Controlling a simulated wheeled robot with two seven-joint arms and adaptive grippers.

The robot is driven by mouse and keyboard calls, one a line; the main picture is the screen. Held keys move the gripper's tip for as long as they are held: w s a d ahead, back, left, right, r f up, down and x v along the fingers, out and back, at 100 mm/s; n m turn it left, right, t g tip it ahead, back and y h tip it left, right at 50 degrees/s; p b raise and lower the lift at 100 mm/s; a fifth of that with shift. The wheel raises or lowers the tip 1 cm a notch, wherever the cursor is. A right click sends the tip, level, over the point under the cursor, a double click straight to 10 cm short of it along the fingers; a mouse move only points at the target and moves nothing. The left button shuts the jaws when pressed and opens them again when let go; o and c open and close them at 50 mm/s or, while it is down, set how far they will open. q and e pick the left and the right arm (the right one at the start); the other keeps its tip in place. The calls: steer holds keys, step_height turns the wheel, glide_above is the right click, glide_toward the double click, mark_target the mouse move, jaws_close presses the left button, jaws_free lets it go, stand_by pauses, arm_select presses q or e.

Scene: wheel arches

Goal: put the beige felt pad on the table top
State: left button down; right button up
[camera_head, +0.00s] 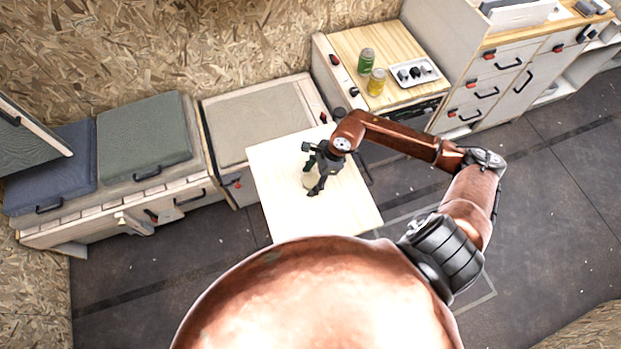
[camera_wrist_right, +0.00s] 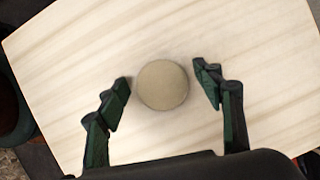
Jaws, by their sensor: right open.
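The beige felt pad (camera_wrist_right: 162,85) is a round disc that shows in the right wrist view against the pale wooden table top (camera_wrist_right: 230,30). It seems to lie flat on the wood. In the head view the pad (camera_head: 309,181) is mostly hidden by my right gripper (camera_head: 314,190), which is over the middle of the table top (camera_head: 345,208). In the right wrist view my right gripper (camera_wrist_right: 164,82) is open, one finger on each side of the pad, with a gap on both sides. My left gripper is not in view.
A counter (camera_head: 352,43) behind holds a green can (camera_head: 366,60), a yellow can (camera_head: 376,82) and a white tray (camera_head: 414,73) with dark items. A bench with a green cushion (camera_head: 145,135) and a blue cushion (camera_head: 55,165) stands left. The table top around the pad is clear.

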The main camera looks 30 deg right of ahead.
steer(key=shift+d+r, duration=0.15)
steer(key=shift+r, duration=0.2)
steer(key=p+v, duration=0.1)
steer(key=v, duration=1)
steer(key=shift+r+p, duration=0.25)
steer(key=shift+p, duration=0.05)
steer(key=shift+s+d, duration=0.1)
